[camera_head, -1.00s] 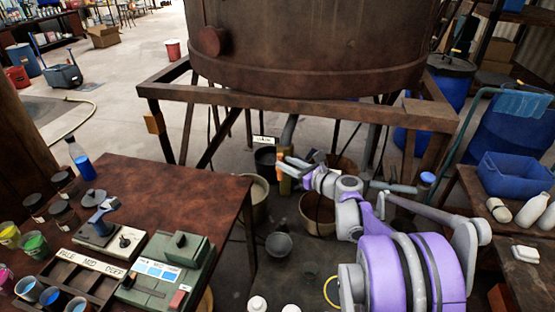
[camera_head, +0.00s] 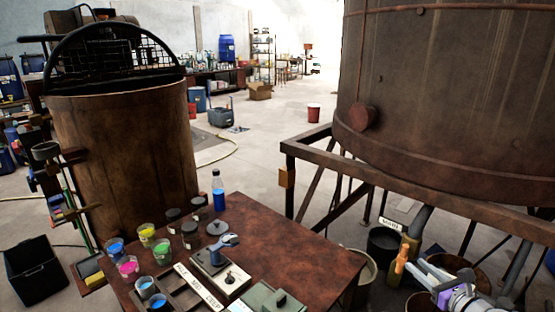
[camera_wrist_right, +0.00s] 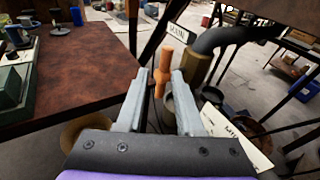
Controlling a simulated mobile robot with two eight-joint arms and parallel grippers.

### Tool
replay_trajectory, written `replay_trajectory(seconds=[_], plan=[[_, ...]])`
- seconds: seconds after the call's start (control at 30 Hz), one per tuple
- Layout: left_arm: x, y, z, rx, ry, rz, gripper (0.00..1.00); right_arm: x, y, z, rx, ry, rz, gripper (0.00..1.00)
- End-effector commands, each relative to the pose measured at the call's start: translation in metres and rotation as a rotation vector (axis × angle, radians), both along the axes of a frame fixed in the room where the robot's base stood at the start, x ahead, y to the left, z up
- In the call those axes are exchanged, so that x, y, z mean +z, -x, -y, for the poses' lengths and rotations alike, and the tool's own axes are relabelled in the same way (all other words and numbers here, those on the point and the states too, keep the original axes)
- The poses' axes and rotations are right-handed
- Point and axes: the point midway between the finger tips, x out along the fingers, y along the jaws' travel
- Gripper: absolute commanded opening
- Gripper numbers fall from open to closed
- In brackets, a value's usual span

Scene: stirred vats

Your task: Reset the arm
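My right gripper (camera_head: 418,270) is at the lower right of the head view, beside an orange handle (camera_head: 401,262) on the pipe under the large vat. In the right wrist view, the two grey fingers of my right gripper (camera_wrist_right: 160,82) stand apart with nothing clamped between them. The orange handle (camera_wrist_right: 163,66) shows just beyond the fingertips, in line with the gap; whether a finger touches it I cannot tell. Most of my right arm is cut off by the head view's edge. My left arm and gripper are not in view.
A curved grey pipe (camera_wrist_right: 225,38) and a white tag (camera_wrist_right: 237,138) are close right of the fingers.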

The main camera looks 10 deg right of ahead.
Motion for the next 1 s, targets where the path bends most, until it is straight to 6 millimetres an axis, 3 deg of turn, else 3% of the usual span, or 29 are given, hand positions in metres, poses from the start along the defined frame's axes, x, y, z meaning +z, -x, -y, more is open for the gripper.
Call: replay_trajectory(seconds=[0.13, 0.27, 0.3, 0.4, 0.5, 0.6, 0.73, 0.83, 1.0], plan=[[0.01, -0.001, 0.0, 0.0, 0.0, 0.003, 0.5, -0.003, 0.001, -0.062, 0.141, 0.226, -0.08, 0.36], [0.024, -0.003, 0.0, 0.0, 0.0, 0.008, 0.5, -0.013, 0.023, -0.147, 0.401, 0.62, -0.17, 0.36], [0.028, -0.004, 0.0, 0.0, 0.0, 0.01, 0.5, -0.017, 0.035, -0.172, 0.499, 0.761, -0.188, 0.36], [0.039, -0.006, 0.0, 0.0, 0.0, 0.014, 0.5, -0.028, 0.072, -0.224, 0.757, 1.113, -0.204, 0.36], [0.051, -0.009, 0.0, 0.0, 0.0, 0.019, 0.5, -0.037, 0.114, -0.26, 1.026, 1.465, -0.177, 0.36], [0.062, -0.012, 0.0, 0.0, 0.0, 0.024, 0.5, -0.044, 0.154, -0.279, 1.287, 1.798, -0.116, 0.36], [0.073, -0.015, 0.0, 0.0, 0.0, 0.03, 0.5, -0.049, 0.192, -0.285, 1.568, 2.146, -0.017, 0.36], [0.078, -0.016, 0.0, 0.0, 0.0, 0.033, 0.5, -0.052, 0.209, -0.283, 1.714, 2.321, 0.046, 0.36], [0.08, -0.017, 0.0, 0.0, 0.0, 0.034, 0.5, -0.053, 0.219, -0.28, 1.817, 2.442, 0.09, 0.36]])
